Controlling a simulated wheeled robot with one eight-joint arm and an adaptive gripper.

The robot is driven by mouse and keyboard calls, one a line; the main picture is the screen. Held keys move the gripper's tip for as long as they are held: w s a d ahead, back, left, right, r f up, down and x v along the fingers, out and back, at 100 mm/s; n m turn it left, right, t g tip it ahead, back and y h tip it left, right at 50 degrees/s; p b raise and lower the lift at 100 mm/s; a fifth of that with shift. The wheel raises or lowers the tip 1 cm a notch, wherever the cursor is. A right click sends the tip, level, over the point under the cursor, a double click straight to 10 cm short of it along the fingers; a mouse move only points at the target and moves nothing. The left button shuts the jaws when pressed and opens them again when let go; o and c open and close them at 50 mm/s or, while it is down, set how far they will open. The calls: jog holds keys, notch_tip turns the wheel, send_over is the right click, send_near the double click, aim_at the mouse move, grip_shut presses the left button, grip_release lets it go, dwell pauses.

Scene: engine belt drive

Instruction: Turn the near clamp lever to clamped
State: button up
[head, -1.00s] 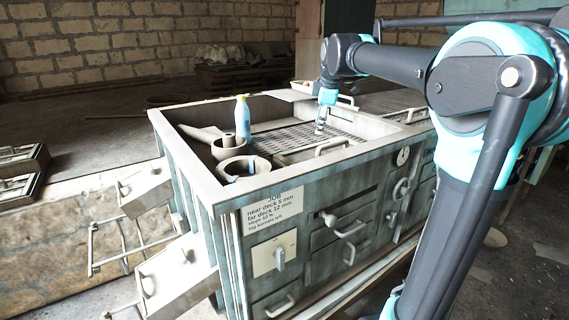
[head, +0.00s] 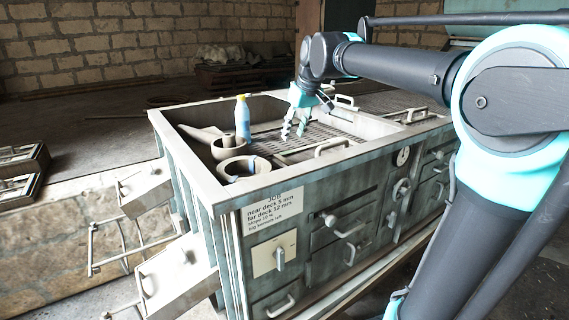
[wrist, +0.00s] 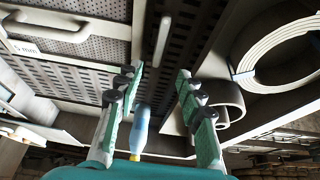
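My gripper (head: 294,132) is open and empty, its fingers pointing down into the open top of the machine box, above the dark slotted deck (head: 320,136). In the wrist view its two fingertips (wrist: 160,74) stand well apart. A pale rounded bar (wrist: 162,42) lies beyond and between them, apart from both; it may be a clamp lever, but I cannot tell which one or its setting. On the front panel are a round-ended lever (head: 330,219) and a pale plate with a switch handle (head: 279,260). No lever is marked near or clamped in these views.
A blue bottle with a yellow cap (head: 243,118) stands inside the box at the left, beside grey ring-shaped parts (head: 229,146). A perforated screen labelled 5 mm (wrist: 55,58) shows in the wrist view.

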aim_at(284, 165)
jog(key=x, duration=1.4)
jog(key=shift+f, duration=0.1)
grip_shut()
